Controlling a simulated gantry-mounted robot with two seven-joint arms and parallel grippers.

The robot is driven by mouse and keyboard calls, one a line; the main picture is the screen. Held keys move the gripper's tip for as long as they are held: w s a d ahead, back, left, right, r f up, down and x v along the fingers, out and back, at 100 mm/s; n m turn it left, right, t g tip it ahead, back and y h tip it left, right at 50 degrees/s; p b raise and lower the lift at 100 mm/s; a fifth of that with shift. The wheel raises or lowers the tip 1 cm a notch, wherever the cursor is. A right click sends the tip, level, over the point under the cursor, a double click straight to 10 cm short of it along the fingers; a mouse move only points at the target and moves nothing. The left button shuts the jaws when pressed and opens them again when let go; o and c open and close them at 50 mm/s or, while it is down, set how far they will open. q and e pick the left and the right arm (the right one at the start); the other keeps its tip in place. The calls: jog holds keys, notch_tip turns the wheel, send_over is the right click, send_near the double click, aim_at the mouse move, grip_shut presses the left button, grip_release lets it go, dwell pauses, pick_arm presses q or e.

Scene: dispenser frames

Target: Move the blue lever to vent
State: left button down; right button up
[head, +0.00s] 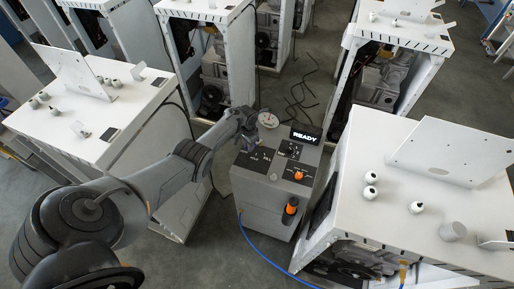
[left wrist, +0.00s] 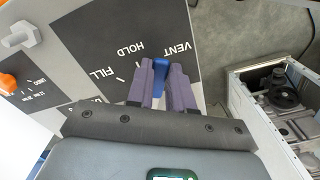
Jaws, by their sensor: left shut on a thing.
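The blue lever (left wrist: 160,67) shows in the left wrist view between the two purple-grey fingers of my left gripper (left wrist: 161,78), which is shut on it. The black panel (left wrist: 203,62) around it carries the words FILL, HOLD and VENT. The lever's visible end lies between the HOLD and VENT words; its exact setting is hard to tell. In the head view my left gripper (head: 250,138) is at the upper left of the grey dispenser box (head: 254,187), and it hides the lever. My right gripper is not in view.
The box also carries a READY display (head: 305,137), a round gauge (head: 268,120), an orange knob (head: 298,175) and an orange handle (head: 291,208). White cabinets stand close on the left (head: 140,100) and right (head: 390,155). A blue hose (head: 262,252) runs along the floor.

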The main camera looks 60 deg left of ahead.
pick_arm(q)
jog(key=shift+a+m+b, duration=0.55)
jog(key=shift+a+m, duration=0.1)
jog(key=shift+m, duration=0.35)
jog(key=c, duration=1)
grip_release()
notch_tip(320, 180, up, 11)
jog(key=p, duration=0.5)
jog(key=shift+f, duration=0.15)
